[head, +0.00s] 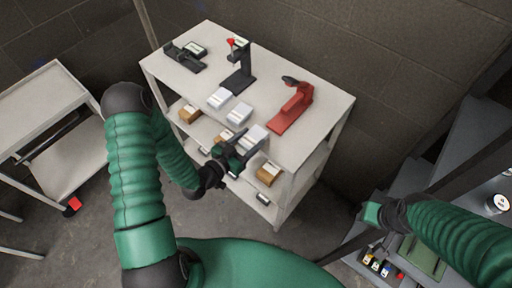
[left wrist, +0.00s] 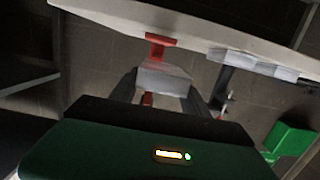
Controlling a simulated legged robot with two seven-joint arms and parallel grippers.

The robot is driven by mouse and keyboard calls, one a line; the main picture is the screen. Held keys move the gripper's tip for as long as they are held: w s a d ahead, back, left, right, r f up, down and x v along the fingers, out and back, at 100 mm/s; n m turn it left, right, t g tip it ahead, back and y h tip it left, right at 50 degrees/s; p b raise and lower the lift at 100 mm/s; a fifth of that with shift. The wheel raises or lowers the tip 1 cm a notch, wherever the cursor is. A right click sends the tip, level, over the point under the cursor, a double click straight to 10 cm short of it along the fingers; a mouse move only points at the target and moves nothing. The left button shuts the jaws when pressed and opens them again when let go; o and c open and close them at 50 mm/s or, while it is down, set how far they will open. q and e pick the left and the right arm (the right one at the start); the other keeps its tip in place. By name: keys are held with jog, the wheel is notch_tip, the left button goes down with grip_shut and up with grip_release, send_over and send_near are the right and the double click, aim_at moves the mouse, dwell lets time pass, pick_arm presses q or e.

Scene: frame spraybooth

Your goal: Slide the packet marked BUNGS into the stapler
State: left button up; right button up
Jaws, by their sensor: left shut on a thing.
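The red stapler (head: 293,106) stands at the right part of the white table top. My left gripper (head: 242,146) is at the table's front edge, shut on a white packet (head: 256,135). In the left wrist view this packet (left wrist: 163,80) sits between the fingers, with the red stapler (left wrist: 157,45) behind it and partly hidden by it. The packet is apart from the stapler in the head view. Its marking is too small to read, so I cannot tell whether it says BUNGS. My right gripper (head: 371,214) is low at the right; its jaws do not show clearly.
Two more white packets (head: 220,98) (head: 240,113) lie along the table's (head: 325,105) front edge. A black stand (head: 239,68) and a flat black device (head: 184,56) stand farther back. Brown boxes (head: 268,173) sit on the shelf below. A white cart (head: 45,105) is at left.

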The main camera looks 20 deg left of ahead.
aim_at(273, 129)
pick_arm(q)
jog(key=shift+d, duration=0.15)
jog(key=shift+w+d+f, duration=0.2)
jog(key=shift+w+d, duration=0.1)
jog(key=shift+w, duration=0.25)
jog(key=b+x, duration=0.1)
jog(key=x, duration=0.2)
jog(key=f+b+x, duration=0.1)
jog(key=x, duration=0.2)
jog(key=b+x, duration=0.1)
jog(key=x, duration=0.2)
jog(key=shift+s+d+f, duration=0.1)
jog(key=shift+s+f, duration=0.05)
jog(key=shift+s, duration=0.05)
jog(key=shift+b+x, duration=0.3)
jog(key=shift+x, duration=0.5)
jog(key=o, duration=1.5)
